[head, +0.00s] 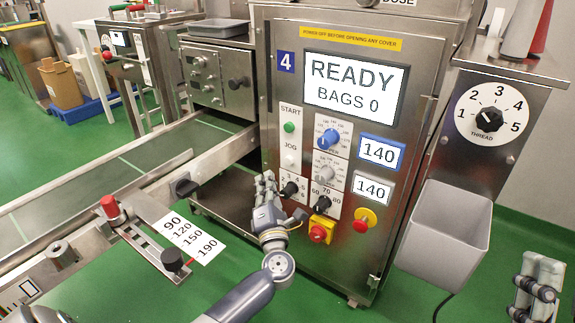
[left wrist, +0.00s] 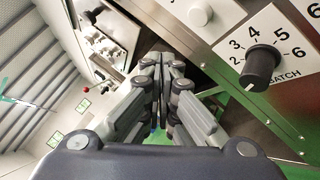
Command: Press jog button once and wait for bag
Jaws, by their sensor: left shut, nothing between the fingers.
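The white jog button (head: 290,160) sits on the machine's front panel under the JOG label, below the green start button (head: 289,127). My left gripper (head: 265,180) is shut and empty, just left of and below the jog button, apart from it as far as I can tell. In the left wrist view its fingertips (left wrist: 166,60) meet, and a pale round button (left wrist: 199,14), likely jog, is above and right. The display (head: 355,88) reads READY, BAGS 0. My right gripper (head: 535,285) is at the lower right edge; its finger gap is unclear. No bag is visible.
The batch knob (head: 289,189) is close beside my left gripper and shows in the left wrist view (left wrist: 263,62). A grey open bin (head: 447,235) hangs at the right. A conveyor (head: 150,150) runs along the left.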

